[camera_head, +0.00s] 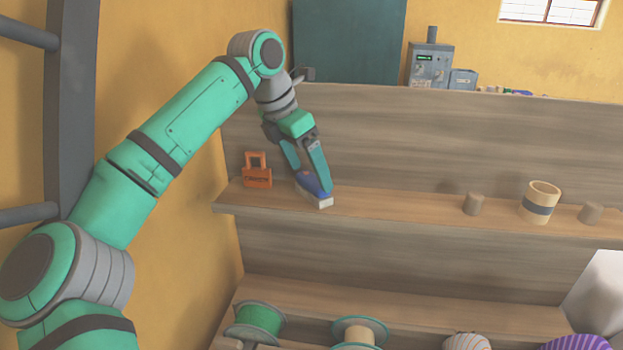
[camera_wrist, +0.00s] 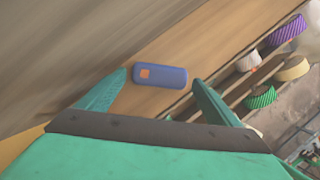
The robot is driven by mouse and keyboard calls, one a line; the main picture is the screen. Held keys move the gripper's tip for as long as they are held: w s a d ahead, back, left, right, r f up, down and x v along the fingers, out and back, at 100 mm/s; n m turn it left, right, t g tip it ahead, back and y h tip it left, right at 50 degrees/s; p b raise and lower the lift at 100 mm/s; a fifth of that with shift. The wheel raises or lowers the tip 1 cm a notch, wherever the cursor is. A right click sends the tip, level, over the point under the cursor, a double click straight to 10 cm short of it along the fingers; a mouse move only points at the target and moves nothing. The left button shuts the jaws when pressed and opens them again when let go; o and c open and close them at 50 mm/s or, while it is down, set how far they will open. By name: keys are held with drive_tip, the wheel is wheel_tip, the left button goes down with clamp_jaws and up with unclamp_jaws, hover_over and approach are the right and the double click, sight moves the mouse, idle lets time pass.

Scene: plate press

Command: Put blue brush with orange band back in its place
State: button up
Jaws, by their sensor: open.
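The blue brush (camera_head: 314,188) lies on the upper wooden shelf (camera_head: 400,209) near its left end, with a pale underside at its right end. In the wrist view the blue brush (camera_wrist: 168,78) shows from above with a small orange patch on its left part. My gripper (camera_head: 312,180) is open, pointing down at the brush, with its fingers close to it. In the wrist view my gripper (camera_wrist: 161,79) has one fingertip on each side of the brush. I cannot tell whether they touch it. Part of the brush is hidden behind the fingers in the head view.
An orange padlock-like object (camera_head: 257,177) stands left of the brush. Right along the shelf are a small brown cylinder (camera_head: 473,204), a tan ring with a dark band (camera_head: 540,202) and another cylinder (camera_head: 590,213). Several spools, one green (camera_head: 258,320), sit lower. The mid-shelf is clear.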

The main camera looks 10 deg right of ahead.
drive_tip(key=v, duration=0.8)
